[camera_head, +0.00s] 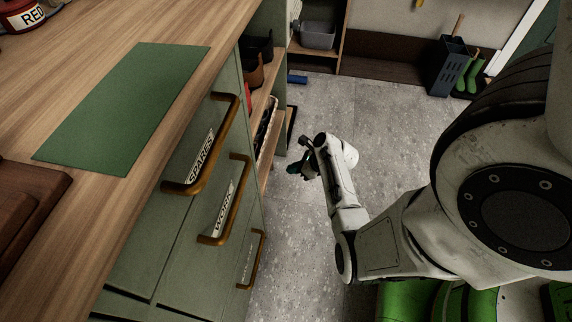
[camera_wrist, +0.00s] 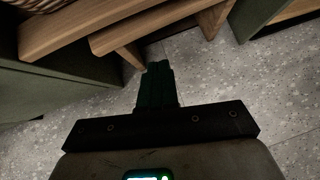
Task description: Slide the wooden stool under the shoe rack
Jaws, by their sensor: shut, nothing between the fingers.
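The shoe rack (camera_head: 263,92) is a wooden shelf unit at the far end of the green drawer cabinet. Its board (camera_wrist: 85,28) also shows at the top left of the wrist view. A lower wooden piece with short legs, which looks like the wooden stool (camera_wrist: 165,22), sits beside and partly beneath that board. In the head view the stool seems to be the low wood (camera_head: 269,152) at the rack's foot; most of it is hidden. My gripper (camera_head: 301,168) is shut and empty, low to the right of it. Its fingertips (camera_wrist: 158,68) point towards the stool's legs; contact is unclear.
Drawers (camera_head: 205,160) with brass handles line the left, below a wooden counter (camera_head: 210,25). The grey speckled floor (camera_head: 390,120) is clear to the right. A blue item (camera_head: 297,79) lies near the back shelf. A dark bin (camera_head: 446,67) and green boots (camera_head: 470,75) stand behind.

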